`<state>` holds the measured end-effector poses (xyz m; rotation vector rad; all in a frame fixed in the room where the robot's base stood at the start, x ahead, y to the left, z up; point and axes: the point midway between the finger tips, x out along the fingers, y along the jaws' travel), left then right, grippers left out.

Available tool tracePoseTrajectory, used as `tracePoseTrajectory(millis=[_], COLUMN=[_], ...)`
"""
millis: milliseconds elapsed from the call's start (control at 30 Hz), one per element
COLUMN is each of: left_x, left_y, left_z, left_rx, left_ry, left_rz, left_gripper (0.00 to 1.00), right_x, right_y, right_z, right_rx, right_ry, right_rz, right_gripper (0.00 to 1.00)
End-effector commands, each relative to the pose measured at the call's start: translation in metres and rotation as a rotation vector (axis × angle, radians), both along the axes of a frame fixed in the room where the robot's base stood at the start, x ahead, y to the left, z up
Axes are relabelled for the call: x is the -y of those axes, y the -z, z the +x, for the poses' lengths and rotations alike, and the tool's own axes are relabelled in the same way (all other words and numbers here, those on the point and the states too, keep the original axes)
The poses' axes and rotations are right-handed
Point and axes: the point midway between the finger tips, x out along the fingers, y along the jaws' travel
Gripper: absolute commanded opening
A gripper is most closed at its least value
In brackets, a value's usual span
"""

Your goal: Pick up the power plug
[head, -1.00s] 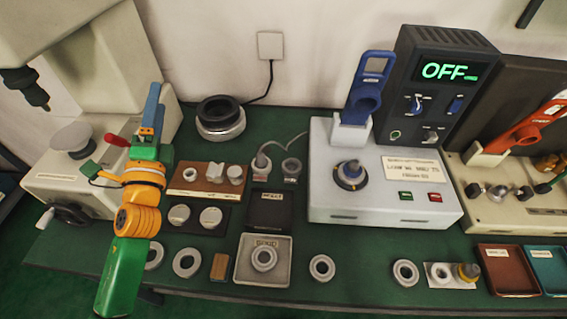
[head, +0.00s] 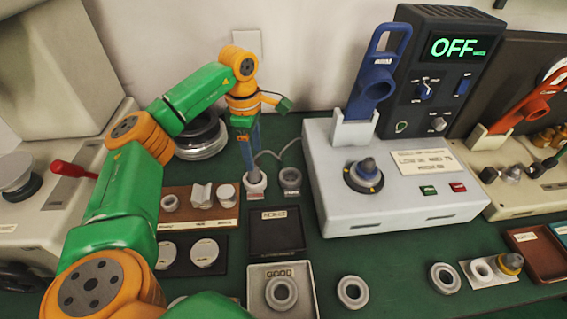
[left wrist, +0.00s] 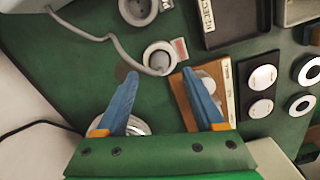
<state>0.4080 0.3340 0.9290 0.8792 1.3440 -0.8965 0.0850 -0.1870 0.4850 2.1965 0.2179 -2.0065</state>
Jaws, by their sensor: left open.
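The power plug is a small grey plug with a grey cable, standing in a round light-grey holder (head: 254,188) on the green bench. In the left wrist view the plug (left wrist: 159,61) shows in its holder, with the cable running off to the upper left. My left gripper (head: 254,168) is above the plug, pointing down. In the left wrist view its two blue fingers (left wrist: 158,76) are apart, with the plug in line with the gap and nothing held. In the head view the fingers hide most of the plug. My right gripper is not in view.
A grey round socket (head: 290,178) stands just right of the holder. A wooden block with metal parts (head: 230,214) is close on the left. A black tray (head: 277,243) lies in front. A large bearing ring (head: 203,150) is behind, and a white control box (head: 330,185) is at right.

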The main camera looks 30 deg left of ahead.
Motion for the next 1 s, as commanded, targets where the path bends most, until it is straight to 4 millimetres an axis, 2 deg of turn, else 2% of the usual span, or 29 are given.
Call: tracePoseTrajectory(millis=[67,167,333,433,667,700,933,967,1000], left_x=[-0.010,-0.011,-0.012,-0.012,-0.011,-0.011,-0.011,-0.011,-0.011], left_y=[0.002,0.014,0.045,0.062,0.069,0.069,0.069,0.069,0.069], left_z=[-0.006,-0.007,-0.005,-0.004,-0.004,-0.004,-0.003,-0.003,-0.003], left_rx=[-0.024,-0.031,-0.033,-0.029,-0.025,-0.025,-0.024,-0.024,-0.024], left_ry=[-0.019,-0.021,-0.019,-0.017,-0.016,-0.016,-0.016,-0.016,-0.016], left_rz=[0.026,0.031,0.028,0.026,0.026,0.026,0.025,0.025,0.025], left_gripper=[0.70,0.70,0.70,0.70,0.70,0.67,0.05,0.00,0.00], right_x=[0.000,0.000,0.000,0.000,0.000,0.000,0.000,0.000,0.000], right_y=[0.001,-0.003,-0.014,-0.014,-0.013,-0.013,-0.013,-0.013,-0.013], right_z=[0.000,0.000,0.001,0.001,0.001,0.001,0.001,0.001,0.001], right_rx=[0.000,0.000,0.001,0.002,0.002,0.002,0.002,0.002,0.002], right_ry=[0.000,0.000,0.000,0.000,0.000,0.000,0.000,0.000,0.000], right_rz=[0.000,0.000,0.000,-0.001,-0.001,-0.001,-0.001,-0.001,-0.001], right_gripper=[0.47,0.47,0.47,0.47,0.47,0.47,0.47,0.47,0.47])
